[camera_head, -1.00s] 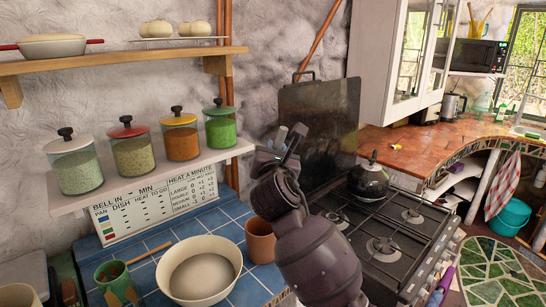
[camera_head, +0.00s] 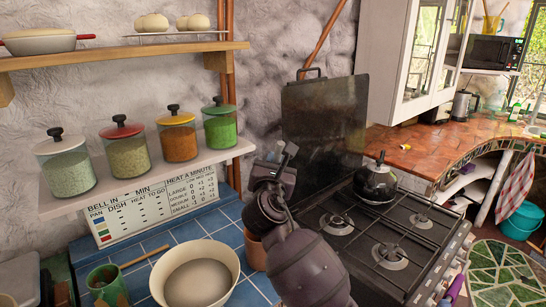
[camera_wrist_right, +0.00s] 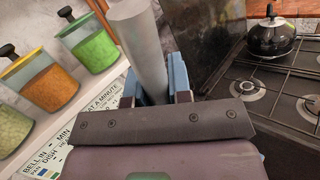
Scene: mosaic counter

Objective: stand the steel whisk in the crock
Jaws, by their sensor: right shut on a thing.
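My right gripper (camera_head: 277,156) is raised above the back of the blue tiled counter, beside the stove. In the right wrist view, the gripper (camera_wrist_right: 155,82) is shut on a smooth grey cylinder, which looks like the handle of the steel whisk (camera_wrist_right: 140,45). Its wires do not show. A terracotta pot (camera_head: 252,252), which may be the crock, stands on the counter below the gripper, partly hidden by my right arm. A green pot (camera_head: 107,284) with wooden utensils stands further left. My left gripper is not in view.
A cream bowl (camera_head: 226,287) stands left of the terracotta pot. A shelf (camera_head: 215,155) with several lidded jars hangs above the counter. A dark upright panel (camera_head: 325,118) and a stove with a black kettle (camera_head: 376,184) are on the right.

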